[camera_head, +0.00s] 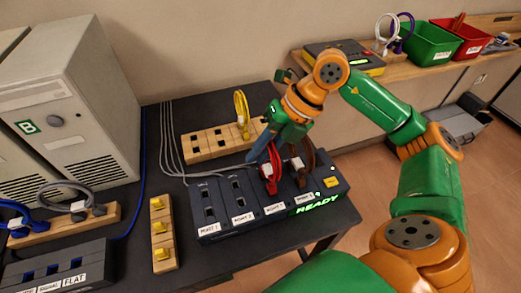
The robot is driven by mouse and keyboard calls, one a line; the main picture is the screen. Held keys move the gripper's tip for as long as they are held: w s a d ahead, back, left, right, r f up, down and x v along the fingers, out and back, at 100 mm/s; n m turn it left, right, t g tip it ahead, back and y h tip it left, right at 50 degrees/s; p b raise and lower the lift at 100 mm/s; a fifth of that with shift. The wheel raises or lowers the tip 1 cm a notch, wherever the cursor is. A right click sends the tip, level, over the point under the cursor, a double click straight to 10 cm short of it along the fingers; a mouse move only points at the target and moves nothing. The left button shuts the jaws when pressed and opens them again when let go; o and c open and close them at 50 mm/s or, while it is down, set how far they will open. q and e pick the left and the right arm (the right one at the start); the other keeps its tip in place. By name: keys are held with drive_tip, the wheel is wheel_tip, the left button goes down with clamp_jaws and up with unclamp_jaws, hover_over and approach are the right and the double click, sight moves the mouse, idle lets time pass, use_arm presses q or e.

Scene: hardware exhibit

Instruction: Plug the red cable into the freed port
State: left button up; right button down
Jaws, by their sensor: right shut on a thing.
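My right gripper (264,156) reaches down from the upper right over the dark port box (222,228). It is shut on the red cable (277,168), whose plug (268,187) is low over the box's third column. The arm partly hides this spot, so I cannot tell whether the plug is seated. A dark brown cable (310,160) with a pale plug stands in the column just to the right. The two left columns show empty dark ports (237,186). The box has white labels and a lit green READY sign (317,203). My left gripper is out of view.
A wooden socket block (195,157) with a yellow cable (241,108) stands behind the box. A wooden strip with yellow pieces (161,255) stands left. Grey cabinets (85,90) stand at the far left. A side bench holds green (430,45) and red bins (468,40).

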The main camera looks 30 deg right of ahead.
drive_tip(key=shift+f+b, duration=0.3)
idle(0.4)
idle(0.3)
drive_tip(key=shift+c, duration=0.4)
unclamp_jaws()
drive_tip(key=p+v, duration=0.3)
drive_tip(key=v, duration=0.4)
drive_tip(key=shift+d+r+p, duration=0.15)
drive_tip(key=shift+r+p, duration=0.1)
drive_tip(key=shift+p, duration=0.15)
drive_tip(key=shift+r, duration=0.1)
idle(0.4)
